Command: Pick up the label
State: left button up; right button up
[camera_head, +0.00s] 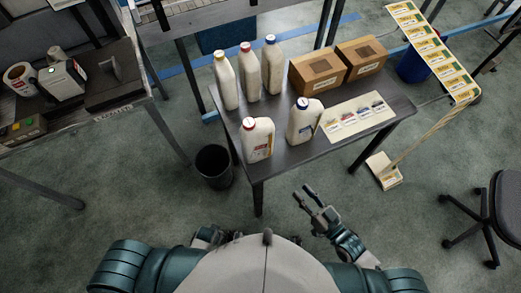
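A pale sheet with several small printed labels (357,117) lies flat on the right part of the dark table (330,147), beside the white jugs. My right gripper (309,196) is in front of the table, below its near edge in the picture. Its two fingers are apart with nothing between them, and it is clear of the sheet. My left gripper (208,238) is mostly hidden close to my body at the bottom, so its fingers cannot be made out.
Two white jugs (257,140) (304,121) and three taller bottles (249,70) stand on the table. Two brown boxes (318,72) sit behind the sheet. A tall label stand (435,50) and a chair (506,205) are at right. A black bin (214,166) stands left.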

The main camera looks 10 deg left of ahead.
aim_at(260, 153)
jog(key=x, duration=1.7)
jog(key=shift+w+a+r, duration=0.15)
jog(key=shift+a+r, duration=0.1)
grip_shut()
